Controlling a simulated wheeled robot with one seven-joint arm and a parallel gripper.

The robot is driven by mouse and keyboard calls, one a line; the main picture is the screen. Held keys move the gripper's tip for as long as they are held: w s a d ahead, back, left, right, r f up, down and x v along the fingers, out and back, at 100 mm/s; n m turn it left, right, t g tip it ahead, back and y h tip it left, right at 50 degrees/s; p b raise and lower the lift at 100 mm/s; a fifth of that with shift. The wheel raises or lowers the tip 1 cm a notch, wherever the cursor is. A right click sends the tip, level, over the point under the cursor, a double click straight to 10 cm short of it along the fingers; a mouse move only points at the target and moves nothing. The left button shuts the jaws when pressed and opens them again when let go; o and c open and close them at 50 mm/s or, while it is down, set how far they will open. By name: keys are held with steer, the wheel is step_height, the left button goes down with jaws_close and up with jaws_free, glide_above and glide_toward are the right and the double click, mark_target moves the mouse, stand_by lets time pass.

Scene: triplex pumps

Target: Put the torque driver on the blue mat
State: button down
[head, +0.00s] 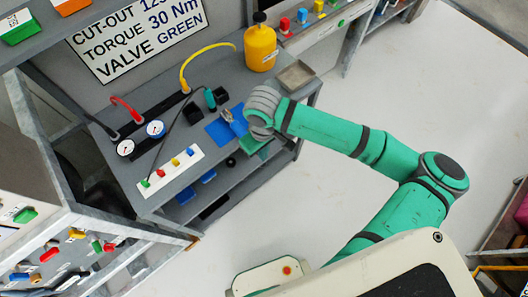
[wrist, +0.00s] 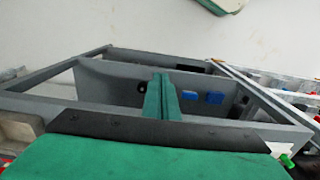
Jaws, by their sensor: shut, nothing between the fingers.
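The blue mat (head: 217,130) lies on the grey bench top in the head view, partly hidden by my wrist. A small grey object (head: 228,116) lies on or over the mat; I cannot tell what it is. A teal and black tool (head: 210,99), which looks like the torque driver, stands beyond the mat beside black blocks. My gripper shows in the wrist view (wrist: 162,92), its green fingers shut together and empty. In the head view its green body is near the bench's front edge, right of the mat, and its fingertips are not clear.
A yellow bottle (head: 260,48) and a shallow grey tray (head: 295,76) stand at the bench's right end. A white strip with coloured knobs (head: 170,171), gauges and hoses occupy the left. Blue bins (wrist: 215,97) sit on the lower shelf.

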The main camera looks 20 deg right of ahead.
steer(key=w, duration=0.1)
steer(key=w+a, duration=0.1)
steer(key=w, duration=0.1)
steer(key=w+a, duration=0.1)
steer(key=w, duration=0.1)
steer(key=shift+w, duration=0.1)
steer(key=shift+w+r, duration=0.15)
steer(key=shift+w, duration=0.3)
steer(key=shift+s+d, duration=0.15)
steer(key=shift+s, duration=0.25)
steer(key=s, duration=0.1)
steer(key=s+d, duration=0.1)
steer(key=s, duration=0.1)
steer(key=shift+s+d+r, duration=0.2)
steer(key=shift+s+r, duration=0.05)
steer(key=shift+s, duration=0.05)
step_height(320, 180, up, 9)
steer(key=shift+s+r, duration=0.15)
steer(key=shift+s, duration=0.15)
